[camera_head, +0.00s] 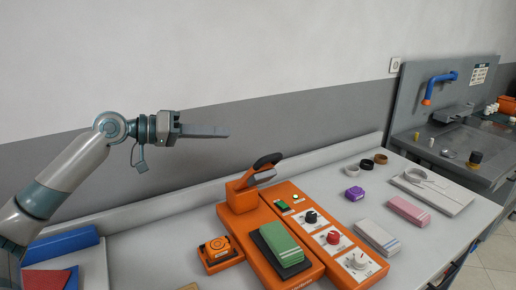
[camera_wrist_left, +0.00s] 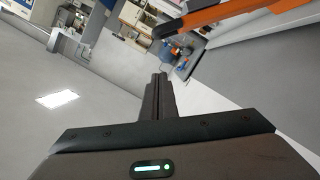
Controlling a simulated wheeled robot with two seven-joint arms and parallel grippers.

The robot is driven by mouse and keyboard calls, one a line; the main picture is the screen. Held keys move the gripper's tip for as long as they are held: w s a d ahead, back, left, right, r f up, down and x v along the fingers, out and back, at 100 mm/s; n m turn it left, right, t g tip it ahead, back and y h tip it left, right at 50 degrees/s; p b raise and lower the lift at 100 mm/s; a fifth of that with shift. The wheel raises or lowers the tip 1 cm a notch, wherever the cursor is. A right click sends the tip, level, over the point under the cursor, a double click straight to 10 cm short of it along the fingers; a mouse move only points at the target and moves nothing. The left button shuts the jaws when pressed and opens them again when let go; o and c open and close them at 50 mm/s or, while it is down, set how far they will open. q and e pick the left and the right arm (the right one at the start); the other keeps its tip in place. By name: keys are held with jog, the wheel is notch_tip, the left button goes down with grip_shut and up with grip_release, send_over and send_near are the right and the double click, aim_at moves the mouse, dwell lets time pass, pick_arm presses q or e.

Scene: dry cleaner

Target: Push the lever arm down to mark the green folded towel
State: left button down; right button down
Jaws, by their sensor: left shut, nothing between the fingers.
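The orange press machine (camera_head: 241,205) stands on the light table, with its lever arm (camera_head: 258,169) raised and ending in a black handle. The green folded towel (camera_head: 280,240) lies on the dark pad in front of the lever's base. My left gripper (camera_head: 226,131) is shut and empty, in the air above and to the left of the lever, apart from it. In the left wrist view its closed fingers (camera_wrist_left: 161,80) show in the middle, and part of an orange arm with a dark end (camera_wrist_left: 215,14) shows at the top. My right gripper is not in view.
An orange box with a round top (camera_head: 217,250) sits left of the machine; a control panel with knobs (camera_head: 334,237) is on its right. Grey (camera_head: 377,237) and pink (camera_head: 409,210) folded towels lie further right. A wall runs behind the table.

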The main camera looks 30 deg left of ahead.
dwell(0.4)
pick_arm(q)
jog(key=shift+w+d, duration=0.1)
jog(key=shift+w, duration=0.05)
jog(key=p+x, duration=0.3)
jog(key=x, duration=0.1)
jog(key=p+x, duration=0.3)
jog(key=x, duration=0.2)
jog(key=shift+r, duration=0.2)
jog(key=shift+w+d+f+p, duration=0.15)
jog(key=shift+d+f+p, duration=0.3)
jog(key=shift+d+f, duration=0.15)
jog(key=shift+s+d+f+p, duration=0.2)
jog(key=shift+d+f+p, duration=0.1)
jog(key=shift+f, duration=0.1)
jog(key=shift+s+d+f+p, duration=0.2)
jog(key=shift+f+p, duration=0.1)
jog(key=shift+f, duration=0.1)
jog(key=shift+s+d+f, duration=0.1)
jog(key=shift+d+f, duration=0.1)
jog(key=shift+f, duration=0.25)
jog(key=shift+f, duration=0.1)
